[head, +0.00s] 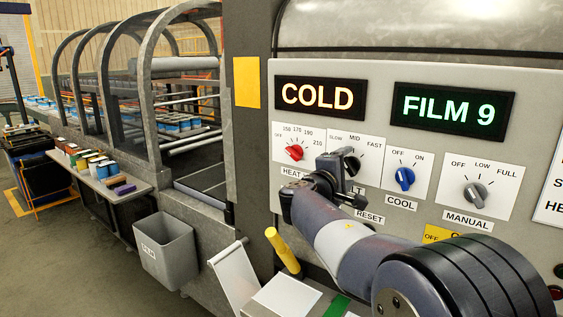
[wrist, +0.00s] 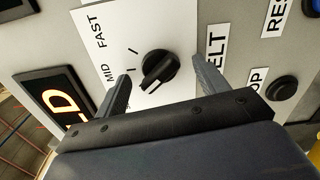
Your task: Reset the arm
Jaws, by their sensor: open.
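My arm reaches from the lower right of the head view up to a control panel (head: 540,90). My gripper (head: 345,161) is in front of the panel, at the belt dial marked SLOW, MID and FAST. In the wrist view my gripper (wrist: 160,70) is open. Its two fingers stand on either side of the black belt knob (wrist: 160,68), with gaps between them and the knob. Nothing is held. In the head view my gripper hides most of this knob and part of the BELT label.
The panel also carries a red heat knob (head: 294,153), a blue cool knob (head: 405,178) and a grey manual knob (head: 475,195). Displays read COLD (head: 319,97) and FILM 9 (head: 452,110). A yellow handle (head: 282,250) sticks up below. A grey bin (head: 165,252) stands at left.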

